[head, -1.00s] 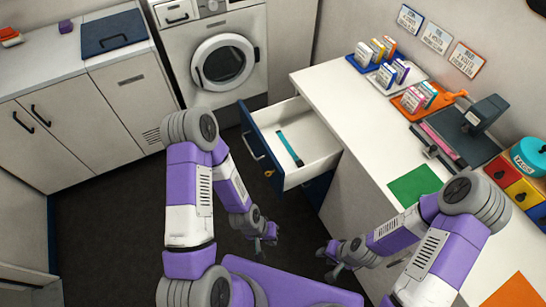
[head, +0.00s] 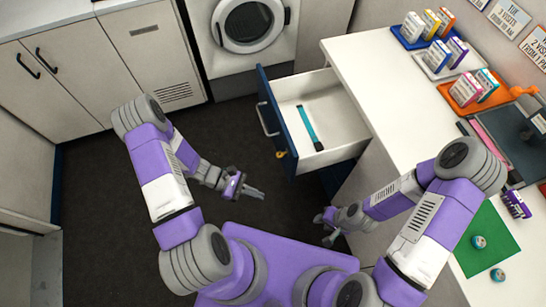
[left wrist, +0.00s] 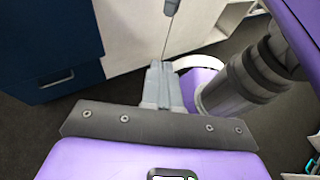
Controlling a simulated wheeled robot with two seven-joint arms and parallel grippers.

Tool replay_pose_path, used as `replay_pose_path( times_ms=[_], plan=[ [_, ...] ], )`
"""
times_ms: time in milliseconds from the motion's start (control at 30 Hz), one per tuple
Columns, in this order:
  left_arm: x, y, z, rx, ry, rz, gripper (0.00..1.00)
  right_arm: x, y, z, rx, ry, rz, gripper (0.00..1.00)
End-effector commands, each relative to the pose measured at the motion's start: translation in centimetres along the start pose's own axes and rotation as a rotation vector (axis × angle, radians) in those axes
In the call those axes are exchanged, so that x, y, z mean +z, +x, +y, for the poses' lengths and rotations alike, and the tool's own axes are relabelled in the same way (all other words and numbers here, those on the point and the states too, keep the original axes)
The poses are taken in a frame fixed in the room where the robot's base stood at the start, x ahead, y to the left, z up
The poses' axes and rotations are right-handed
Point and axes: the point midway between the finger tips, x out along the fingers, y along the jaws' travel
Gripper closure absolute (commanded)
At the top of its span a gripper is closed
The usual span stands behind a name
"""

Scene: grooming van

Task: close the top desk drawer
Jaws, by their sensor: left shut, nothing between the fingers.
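The top desk drawer (head: 289,135) stands pulled out from the white desk, with a dark blue front and a pale handle (head: 268,119). A teal strip-like item (head: 309,128) lies in it. An orange-yellow tag or key (head: 280,154) is at its front. My left gripper (head: 261,194) is shut and empty, below and apart from the drawer front in the head view. Its closed fingers show in the left wrist view (left wrist: 161,78), with a dark blue front with a handle (left wrist: 55,77) at the left. My right gripper (head: 323,228) appears open and empty, beside the desk.
A washing machine (head: 245,30) and white cabinets (head: 75,70) line the back and left. Dark floor (head: 100,200) is clear left of the drawer.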

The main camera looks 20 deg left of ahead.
Motion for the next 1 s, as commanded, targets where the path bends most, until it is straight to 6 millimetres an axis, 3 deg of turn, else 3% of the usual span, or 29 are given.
replay_pose_path(
  times_ms=[33,200,300,433,567,1000],
  plan=[
    [-1.3,-1.0,1.7,0.105,-0.048,-0.069,1.00,-0.1,1.5,0.5,0.000,0.000,0.000,0.64],
    [-2.1,-6.0,6.4,0.403,-0.117,-0.269,1.00,-0.2,3.2,1.2,0.000,0.000,0.000,0.64],
    [-2.4,-8.4,7.8,0.513,-0.120,-0.338,1.00,-0.2,3.7,1.4,0.000,0.000,0.001,0.64],
    [-2.4,-9.7,8.7,0.576,-0.115,-0.378,1.00,-0.2,4.0,1.5,0.000,0.000,0.001,0.64],
    [-1.9,-8.9,9.5,0.582,-0.113,-0.386,1.00,-0.2,4.1,1.5,0.000,0.000,0.001,0.64],
    [0.9,-1.9,14.3,0.576,-0.113,-0.383,1.00,-0.3,5.6,2.1,0.000,0.000,0.001,0.64]
  ],
)
